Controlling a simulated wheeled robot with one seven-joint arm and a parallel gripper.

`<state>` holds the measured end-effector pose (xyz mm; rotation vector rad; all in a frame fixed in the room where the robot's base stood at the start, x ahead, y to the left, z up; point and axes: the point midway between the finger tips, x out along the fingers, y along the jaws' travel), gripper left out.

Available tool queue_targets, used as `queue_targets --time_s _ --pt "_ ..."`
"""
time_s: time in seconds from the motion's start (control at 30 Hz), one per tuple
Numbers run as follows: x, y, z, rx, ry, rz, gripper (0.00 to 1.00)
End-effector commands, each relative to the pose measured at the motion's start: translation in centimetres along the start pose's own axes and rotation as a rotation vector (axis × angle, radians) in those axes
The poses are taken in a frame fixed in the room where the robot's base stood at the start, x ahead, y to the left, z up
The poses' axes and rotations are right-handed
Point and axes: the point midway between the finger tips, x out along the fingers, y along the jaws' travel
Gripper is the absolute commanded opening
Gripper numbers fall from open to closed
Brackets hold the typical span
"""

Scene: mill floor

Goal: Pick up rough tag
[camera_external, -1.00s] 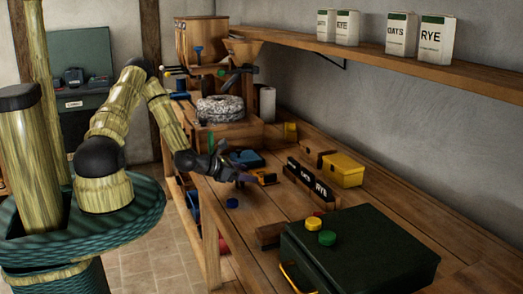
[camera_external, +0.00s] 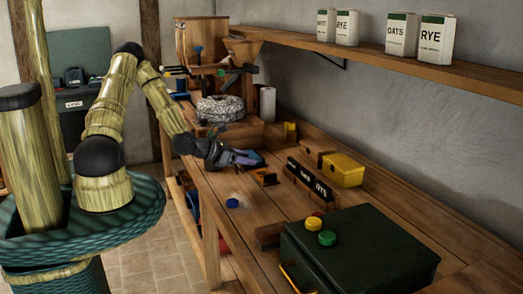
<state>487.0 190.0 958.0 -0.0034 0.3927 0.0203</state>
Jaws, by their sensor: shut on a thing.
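My gripper (camera_external: 238,157) is above the bench, in front of the blue tray-like thing (camera_external: 256,156) in this view. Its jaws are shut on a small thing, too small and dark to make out. I cannot tell a rough tag apart by sight anywhere on the bench. An orange and black piece (camera_external: 265,178) lies just right of and below the gripper in the picture.
The wooden bench (camera_external: 345,190) also holds a black lettered block row (camera_external: 307,177), a yellow box (camera_external: 344,171) and a dark green case (camera_external: 360,250) with yellow and green caps. A millstone (camera_external: 220,108) stands behind. A shelf (camera_external: 390,62) with tins runs above.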

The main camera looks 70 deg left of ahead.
Motion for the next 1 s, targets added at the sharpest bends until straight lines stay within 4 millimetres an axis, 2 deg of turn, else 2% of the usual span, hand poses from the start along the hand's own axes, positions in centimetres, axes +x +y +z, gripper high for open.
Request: queue_targets --time_s 0.03,0.1,0.27,0.87,1.0 --pt "-0.5 0.1 1.2 0.003 -0.003 0.003 0.29" --pt "-1.0 0.1 2.3 0.002 -0.002 0.003 0.29" --pt "-1.6 0.1 3.9 0.000 -0.001 0.002 0.29" --pt "-1.7 0.0 4.2 -0.001 0.000 0.000 0.29" --pt "-1.1 0.2 4.7 -0.003 -0.002 -0.002 0.29"
